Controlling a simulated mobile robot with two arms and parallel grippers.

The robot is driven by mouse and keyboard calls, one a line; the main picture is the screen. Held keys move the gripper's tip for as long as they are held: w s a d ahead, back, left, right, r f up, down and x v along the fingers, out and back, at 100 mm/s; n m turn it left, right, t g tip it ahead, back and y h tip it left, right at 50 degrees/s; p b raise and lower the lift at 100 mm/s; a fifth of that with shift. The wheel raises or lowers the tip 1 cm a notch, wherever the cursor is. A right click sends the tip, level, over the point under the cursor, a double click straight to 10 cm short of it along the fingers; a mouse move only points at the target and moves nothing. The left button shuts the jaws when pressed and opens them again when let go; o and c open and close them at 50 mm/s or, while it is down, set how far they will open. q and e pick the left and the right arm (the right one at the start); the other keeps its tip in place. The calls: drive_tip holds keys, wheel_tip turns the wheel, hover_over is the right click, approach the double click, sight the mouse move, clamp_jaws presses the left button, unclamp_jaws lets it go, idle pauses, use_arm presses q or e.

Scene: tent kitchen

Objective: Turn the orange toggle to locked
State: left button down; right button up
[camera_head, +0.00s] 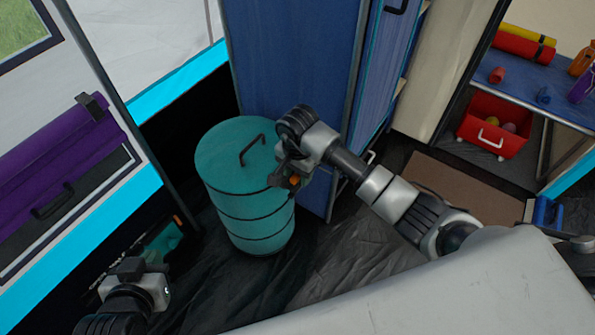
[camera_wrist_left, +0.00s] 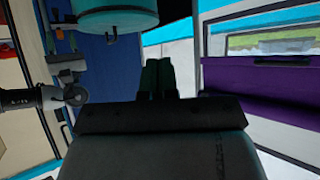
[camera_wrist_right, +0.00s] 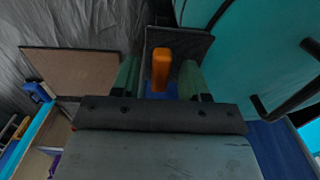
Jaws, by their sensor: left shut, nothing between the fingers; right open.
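The orange toggle (camera_wrist_right: 161,70) is a short bar on a dark plate (camera_wrist_right: 185,42) in the right wrist view. It points lengthwise, in line with my fingers. My right gripper (camera_wrist_right: 159,80) is open, with one finger on each side of the toggle and a visible gap to both. My left gripper (camera_head: 128,266) is low at the left, far from the toggle. In the left wrist view its fingers (camera_wrist_left: 158,78) are together and empty.
A teal barrel (camera_head: 240,195) with a dark handle stands left of my right gripper. Blue cabinet panels (camera_head: 295,60) rise behind it. A purple roll (camera_head: 55,165) is at the left. A blue shelf (camera_head: 540,85) with a red bin (camera_head: 492,125) is at the right.

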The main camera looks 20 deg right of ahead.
clamp_jaws()
use_arm(q)
drive_tip(key=shift+s+f, duration=0.1)
use_arm(e)
drive_tip(key=shift+d+r+m+p, duration=0.1)
drive_tip(key=shift+m+p, duration=0.3)
drive_tip(key=shift+m, duration=0.6)
drive_tip(key=m, duration=0.3)
drive_tip(key=shift+m+p, duration=0.3)
drive_tip(key=shift+p, duration=0.1)
drive_tip(key=m+p, duration=0.1)
drive_tip(key=m, duration=0.4)
drive_tip(key=m+p, duration=0.2)
drive_tip(key=m, duration=0.4)
use_arm(q)
drive_tip(key=s+a+f+g+y, duration=0.2)
drive_tip(key=s+a+f+g, duration=0.1)
drive_tip(key=s+g, duration=0.4)
drive_tip(key=shift+s+f+g+p, duration=0.4)
drive_tip(key=shift+s+f+p, duration=0.05)
drive_tip(key=shift+s, duration=0.4)
use_arm(e)
drive_tip(key=shift+m, duration=0.8)
use_arm(q)
drive_tip(key=shift+a, duration=0.15)
